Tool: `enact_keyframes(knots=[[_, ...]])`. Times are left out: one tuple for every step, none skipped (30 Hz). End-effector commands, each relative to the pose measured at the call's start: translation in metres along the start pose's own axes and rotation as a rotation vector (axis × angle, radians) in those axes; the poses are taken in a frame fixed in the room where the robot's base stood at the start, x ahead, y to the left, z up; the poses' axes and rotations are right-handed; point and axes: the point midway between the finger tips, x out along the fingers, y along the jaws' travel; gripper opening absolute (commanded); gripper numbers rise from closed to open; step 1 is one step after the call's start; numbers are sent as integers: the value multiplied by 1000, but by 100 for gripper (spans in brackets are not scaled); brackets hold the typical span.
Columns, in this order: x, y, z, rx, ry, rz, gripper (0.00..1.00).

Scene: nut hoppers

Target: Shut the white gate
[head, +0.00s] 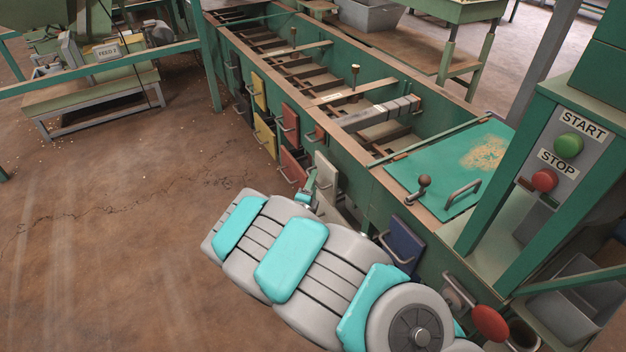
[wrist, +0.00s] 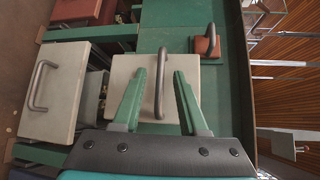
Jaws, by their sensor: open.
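In the head view a white gate (head: 326,171) with a bar handle is on the green hopper's side, just beyond my gripper (head: 311,182). In the wrist view a white panel (wrist: 205,75) lies straight ahead, its upright-looking metal handle (wrist: 158,85) between my fingers. My gripper (wrist: 166,70) is open, with a finger on each side of the handle. I cannot tell whether they touch it.
Red gates (head: 293,165) and yellow gates (head: 265,135) line the hopper side to the left; a blue gate (head: 404,243) is to the right. A small red gate (wrist: 207,47) is near my fingers. The START/STOP post (head: 556,160) stands right. The left floor is mostly clear.

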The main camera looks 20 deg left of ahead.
Motion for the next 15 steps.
enact_keyframes(knots=[[6, 0, -1, 1, 2, -1, 42], [8, 0, -1, -1, 2, -1, 42], [10, 0, -1, -1, 1, -1, 42], [12, 0, -1, -1, 1, -1, 42], [14, 0, -1, -1, 1, -1, 42], [15, 0, -1, -1, 0, -1, 42], [16, 0, 0, -1, 0, -1, 42], [16, 0, 0, -1, -1, -1, 42], [17, 0, 0, -1, -1, -1, 42], [17, 0, 0, -2, -2, -1, 42], [17, 0, 0, -1, -2, 0, 42], [17, 0, 0, -2, -2, 0, 42], [17, 0, 0, -2, -2, 0, 42], [17, 0, 0, -2, -1, 0, 42], [17, 0, 0, -2, -1, 0, 42]])
